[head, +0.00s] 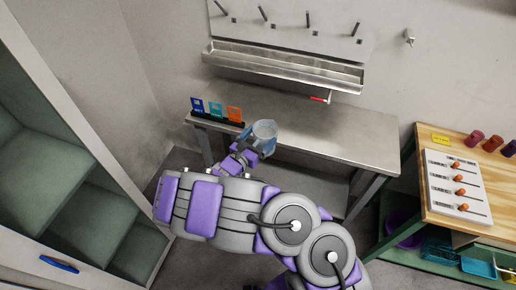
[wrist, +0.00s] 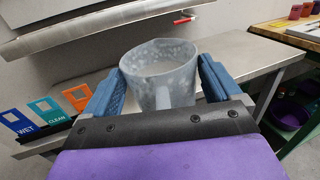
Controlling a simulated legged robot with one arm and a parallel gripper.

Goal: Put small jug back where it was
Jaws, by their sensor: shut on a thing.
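The small jug (head: 265,130) is a translucent, pale, speckled vessel with a handle. In the wrist view the small jug (wrist: 160,78) stands upright between the two blue finger pads of my gripper (wrist: 162,88), which is shut on it. Its handle faces the wrist camera. In the head view my gripper (head: 261,139) is at the front left edge of the steel table (head: 340,140). I cannot tell whether the jug's base touches the table, as my gripper hides it.
A rack with blue, teal and orange cards (head: 216,109) stands left of the jug; WET and CLEAN are readable in the wrist view. A steel trough and peg panel (head: 285,68) hang above. A red-handled tool (head: 320,99) is behind. The table's right side is clear.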

